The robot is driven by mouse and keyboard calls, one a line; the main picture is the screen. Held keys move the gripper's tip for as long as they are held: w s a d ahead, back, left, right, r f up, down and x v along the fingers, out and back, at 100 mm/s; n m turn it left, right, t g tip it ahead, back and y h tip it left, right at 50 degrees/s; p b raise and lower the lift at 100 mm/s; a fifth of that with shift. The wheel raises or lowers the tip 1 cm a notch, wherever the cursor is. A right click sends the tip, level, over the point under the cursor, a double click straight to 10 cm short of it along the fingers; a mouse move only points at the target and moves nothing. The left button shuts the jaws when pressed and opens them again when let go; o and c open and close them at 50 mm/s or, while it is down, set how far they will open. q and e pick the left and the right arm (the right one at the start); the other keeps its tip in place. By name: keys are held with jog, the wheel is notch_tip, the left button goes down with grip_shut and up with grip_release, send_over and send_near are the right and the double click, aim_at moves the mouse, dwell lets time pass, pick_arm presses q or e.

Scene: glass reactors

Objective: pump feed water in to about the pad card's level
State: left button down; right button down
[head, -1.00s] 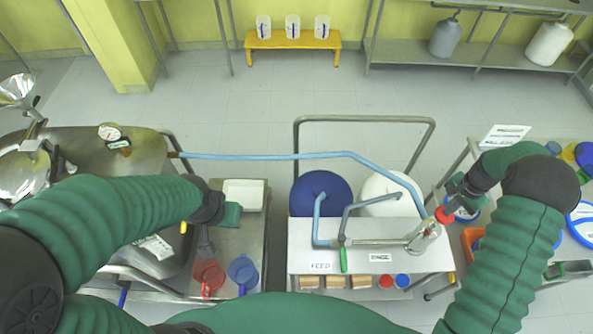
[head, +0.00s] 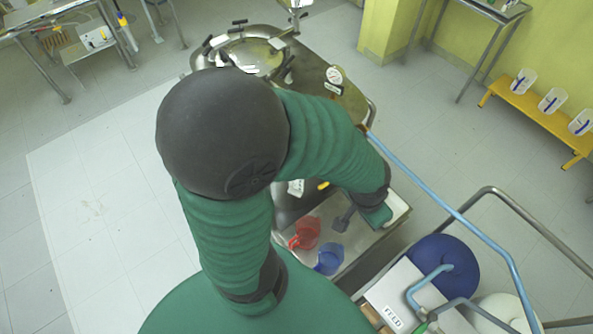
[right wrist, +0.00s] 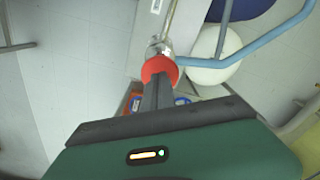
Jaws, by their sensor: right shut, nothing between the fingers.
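The blue feed drum (head: 440,262) stands at the lower right of the head view, beside the FEED label (head: 393,314). A blue hose (head: 450,205) runs from the drum area to the steel vessel (head: 300,85). In the right wrist view, the pump's red knob (right wrist: 159,69) sits on a shiny fitting (right wrist: 160,47). My right gripper (right wrist: 157,88) is shut and empty, its fingertips at the knob. I cannot tell whether they touch. The pad card's level cannot be made out.
A metal cart rail (head: 540,235) is at the right. Open floor lies at the left. A white drum (right wrist: 208,66) shows in the right wrist view.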

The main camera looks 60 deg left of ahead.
jog(key=shift+a+f+b, duration=0.1)
jog(key=shift+f+b, duration=1.9)
jog(key=shift+f, duration=1.2)
jog(key=shift+r, duration=0.15)
notch_tip(320, 180, up, 8)
jog(key=p, duration=0.6)
jog(key=shift+r, duration=0.2)
jog(key=shift+f, duration=0.1)
jog(key=shift+f+b, duration=3.25)
jog(key=shift+f, duration=1.05)
notch_tip(320, 180, up, 9)
jog(key=p, duration=0.6)
jog(key=shift+f, duration=0.2)
